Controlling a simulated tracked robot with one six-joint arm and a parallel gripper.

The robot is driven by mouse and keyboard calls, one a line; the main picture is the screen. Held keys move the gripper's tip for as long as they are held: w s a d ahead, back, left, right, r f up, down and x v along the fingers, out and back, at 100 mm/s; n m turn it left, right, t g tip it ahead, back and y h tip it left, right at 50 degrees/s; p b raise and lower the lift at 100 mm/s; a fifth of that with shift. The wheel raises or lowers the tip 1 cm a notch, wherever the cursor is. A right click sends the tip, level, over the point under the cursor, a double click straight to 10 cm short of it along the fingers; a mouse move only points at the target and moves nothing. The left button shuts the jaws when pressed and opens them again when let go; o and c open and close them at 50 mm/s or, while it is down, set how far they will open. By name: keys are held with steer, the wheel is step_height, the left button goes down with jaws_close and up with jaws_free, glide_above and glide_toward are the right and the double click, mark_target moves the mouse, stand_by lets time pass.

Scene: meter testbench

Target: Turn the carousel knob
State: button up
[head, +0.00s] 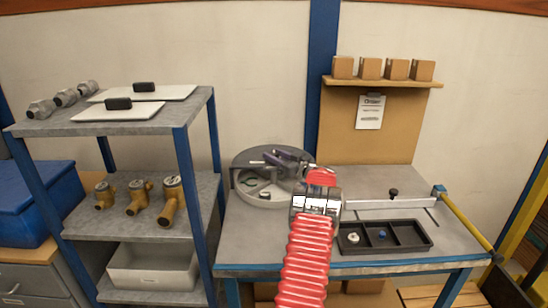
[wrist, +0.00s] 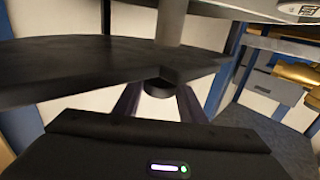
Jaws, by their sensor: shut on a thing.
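The carousel (head: 238,168) is a round grey unit with compartments, on the left part of the workbench. My gripper (head: 277,158) reaches over it from the right in the head view, its dark purple fingers above the carousel. In the wrist view my gripper (wrist: 158,100) has its two fingers on either side of a small dark round knob (wrist: 158,87) and is shut on it. The knob sits at the edge of a dark flat plate (wrist: 80,70). In the head view my fingers hide the knob.
A black tray (head: 384,251) with compartments and a few small parts lies at the bench front. A rail (head: 385,204) lies to the right. A grey shelf (head: 150,123) with brass meters (head: 138,197) stands left. A board (head: 350,125) with a paper stands behind.

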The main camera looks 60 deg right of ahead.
steer(key=shift+s+d+r, duration=0.15)
steer(key=shift+s+r, duration=0.05)
steer(key=shift+r, duration=0.05)
steer(key=o, duration=1)
steer(key=shift+w+f, duration=0.1)
steer(key=shift+f, duration=0.05)
steer(key=v, duration=1.4)
